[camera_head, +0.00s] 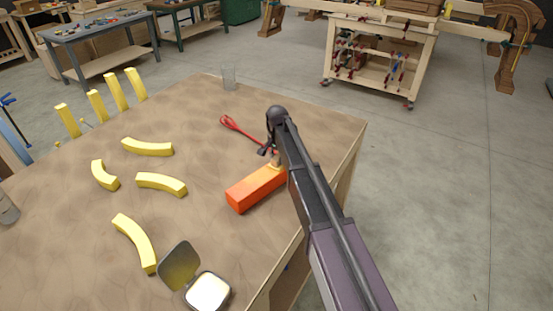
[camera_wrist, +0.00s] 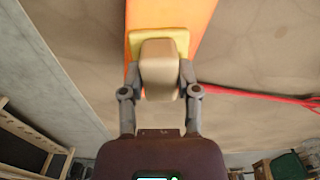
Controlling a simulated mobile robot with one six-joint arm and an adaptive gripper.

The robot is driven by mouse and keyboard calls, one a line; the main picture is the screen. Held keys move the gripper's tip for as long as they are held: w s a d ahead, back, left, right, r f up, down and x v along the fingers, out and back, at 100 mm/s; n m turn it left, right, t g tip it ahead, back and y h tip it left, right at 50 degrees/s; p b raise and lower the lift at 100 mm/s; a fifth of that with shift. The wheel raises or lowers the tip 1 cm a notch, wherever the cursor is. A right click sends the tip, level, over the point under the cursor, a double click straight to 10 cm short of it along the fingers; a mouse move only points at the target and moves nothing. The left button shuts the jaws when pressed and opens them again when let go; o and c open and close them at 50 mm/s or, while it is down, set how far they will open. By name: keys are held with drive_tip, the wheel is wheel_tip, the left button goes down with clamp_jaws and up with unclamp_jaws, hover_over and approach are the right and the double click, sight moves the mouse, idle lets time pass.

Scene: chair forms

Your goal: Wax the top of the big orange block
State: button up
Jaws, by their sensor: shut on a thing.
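The big orange block (camera_head: 252,190) lies on the table near its right edge. It also shows at the top of the wrist view (camera_wrist: 172,14). My gripper (camera_wrist: 160,88) is shut on a beige grip block (camera_wrist: 158,62) with a yellow pad (camera_wrist: 132,44) under it. The pad is over the orange block's far end and appears to rest on its top. In the head view my arm partly hides the gripper (camera_head: 272,154) and that end of the block.
A red long-handled tool (camera_head: 240,130) lies just beyond the block. Several curved yellow pieces (camera_head: 135,243) lie on the left half of the table (camera_head: 205,125). The table between the tin and the block is clear.

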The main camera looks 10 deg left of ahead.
drive_tip(key=shift+w, duration=0.15)
drive_tip(key=shift+w+d, duration=1.1)
drive_tip(key=shift+w, duration=0.1)
drive_tip(key=shift+w, duration=0.15)
drive_tip(key=shift+w+d, duration=1.05)
drive_tip(key=shift+w, duration=0.25)
drive_tip(key=shift+s, duration=0.15)
drive_tip(key=shift+s+a, duration=0.1)
drive_tip(key=shift+s, duration=0.05)
drive_tip(key=shift+s+a, duration=1)
drive_tip(key=shift+s, duration=0.15)
